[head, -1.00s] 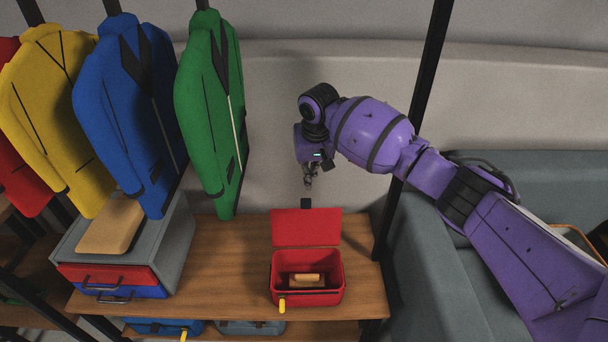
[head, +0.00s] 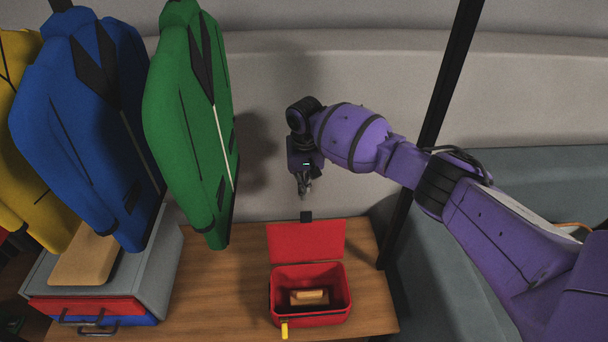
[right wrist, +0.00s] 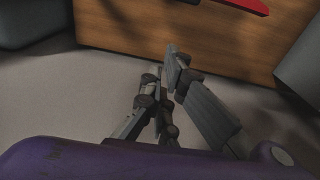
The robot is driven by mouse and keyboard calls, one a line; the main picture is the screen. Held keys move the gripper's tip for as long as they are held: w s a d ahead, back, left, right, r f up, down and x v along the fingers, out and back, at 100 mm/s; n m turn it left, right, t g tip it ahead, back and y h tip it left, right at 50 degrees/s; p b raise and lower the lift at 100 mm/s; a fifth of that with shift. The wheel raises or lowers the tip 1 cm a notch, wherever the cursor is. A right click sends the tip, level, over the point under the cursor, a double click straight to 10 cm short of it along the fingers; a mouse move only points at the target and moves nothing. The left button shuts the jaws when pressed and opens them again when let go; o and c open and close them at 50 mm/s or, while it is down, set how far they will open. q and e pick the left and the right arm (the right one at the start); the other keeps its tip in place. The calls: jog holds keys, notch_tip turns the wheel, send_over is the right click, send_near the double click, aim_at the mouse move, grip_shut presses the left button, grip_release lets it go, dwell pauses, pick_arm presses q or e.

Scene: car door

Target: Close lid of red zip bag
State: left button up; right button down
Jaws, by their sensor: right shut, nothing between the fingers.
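The red zip bag (head: 272,303) stands on the wooden shelf with its red lid (head: 306,241) swung open toward the back. A dark tab sticks up from the lid's far edge, and a yellow pull hangs at the bag's front left. A tan block lies inside the bag. My right gripper (head: 305,192) is shut and empty, above and behind the lid, pointing down and apart from it. In the right wrist view the shut fingers (right wrist: 164,78) show, with a red edge of the lid (right wrist: 247,5) at the top. My left gripper is not in view.
Green (head: 195,120), blue and yellow jackets hang at the left. A grey drawer box (head: 160,262) with a tan board on top stands left on the shelf (head: 225,280). A black post (head: 455,80) and a grey sofa (head: 500,170) are at the right.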

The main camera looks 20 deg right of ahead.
jog(key=s, duration=0.1)
jog(key=s+p, duration=0.1)
jog(key=s+a+f, duration=0.1)
jog(key=shift+s, duration=0.35)
jog(key=shift+r+p, duration=0.1)
jog(key=shift+p, duration=0.25)
